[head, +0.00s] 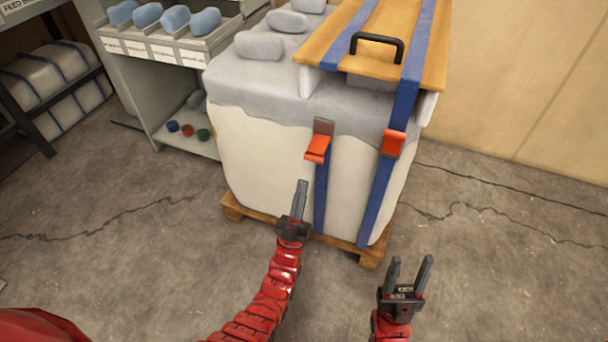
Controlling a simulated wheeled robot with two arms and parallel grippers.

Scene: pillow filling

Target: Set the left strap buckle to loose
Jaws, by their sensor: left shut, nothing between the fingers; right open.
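The left strap buckle (318,148) is an orange lever on a grey plate, on the front of a large white bag with a grey top (260,150). Its lever tilts outward and down from the plate. A blue strap (321,195) hangs below it. The right buckle (393,143) is orange and lies flat against the other blue strap (377,195). My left gripper (302,183) is shut and empty, pointing up, a little below and left of the left buckle in the picture. My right gripper (410,262) is open and empty, low at the right, apart from the bag.
The bag stands on a wooden pallet (233,208). A wooden board (350,62) with a black handle (377,46) lies on top under blue straps. A grey shelf unit (165,105) with blue rolls stands at the left. The floor at right is clear.

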